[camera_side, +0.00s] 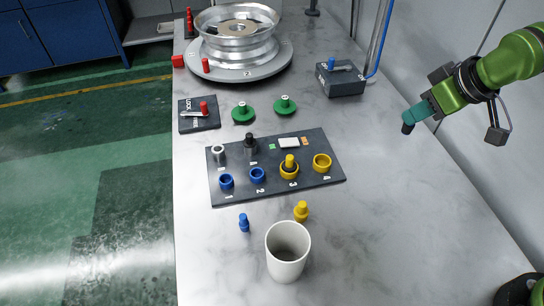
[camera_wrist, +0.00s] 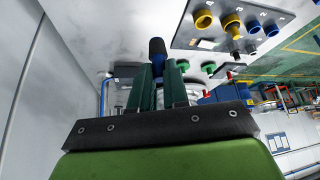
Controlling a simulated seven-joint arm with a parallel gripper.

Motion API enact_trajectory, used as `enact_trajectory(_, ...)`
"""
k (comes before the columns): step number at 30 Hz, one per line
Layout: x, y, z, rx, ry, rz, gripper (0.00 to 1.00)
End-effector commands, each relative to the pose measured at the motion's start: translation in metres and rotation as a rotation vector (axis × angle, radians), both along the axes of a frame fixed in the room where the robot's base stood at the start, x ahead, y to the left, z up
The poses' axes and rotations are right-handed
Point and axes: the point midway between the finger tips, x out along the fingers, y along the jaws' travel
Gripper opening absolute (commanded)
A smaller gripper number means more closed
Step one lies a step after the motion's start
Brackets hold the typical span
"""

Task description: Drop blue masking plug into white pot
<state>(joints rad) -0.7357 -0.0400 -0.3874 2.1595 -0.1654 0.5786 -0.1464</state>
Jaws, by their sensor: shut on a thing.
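The blue masking plug (camera_side: 244,222) stands on the table, left of the white pot (camera_side: 287,262) and in front of the dark socket plate. The pot stands upright near the front; its visible inside looks empty, though its bottom is hard to see. My gripper (camera_side: 412,117) is up at the right, far from both plug and pot. Its teal fingers are shut on a dark cylindrical piece (camera_side: 407,128), which also shows between the fingers in the wrist view (camera_wrist: 157,48). The piece looks black to navy; its lower part is hidden by the fingers.
A yellow plug (camera_side: 301,212) stands just behind the pot. The dark socket plate (camera_side: 325,148) holds blue and yellow rings and several pegs. Green knobs (camera_side: 242,112), a lever box (camera_side: 199,122), a switch box (camera_side: 340,86) and a wheel (camera_side: 237,45) stand farther back. The right of the table is clear.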

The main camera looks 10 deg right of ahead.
Motion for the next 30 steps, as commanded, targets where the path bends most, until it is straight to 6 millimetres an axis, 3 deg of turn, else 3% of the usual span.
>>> enact_trajectory(3, -0.011, 0.051, -0.003, 0.0, 0.001, 0.168, 0.0)
enact_trajectory(9, -0.042, 0.129, -0.005, 0.003, 0.001, 0.462, 0.0)
enact_trajectory(18, -0.109, 0.227, 0.0, 0.004, 0.001, 0.924, 0.0)
enact_trajectory(22, -0.132, 0.252, 0.008, 0.004, -0.001, 1.091, 0.0)
enact_trajectory(30, -0.137, 0.256, 0.011, 0.001, 0.0, 1.209, 0.0)
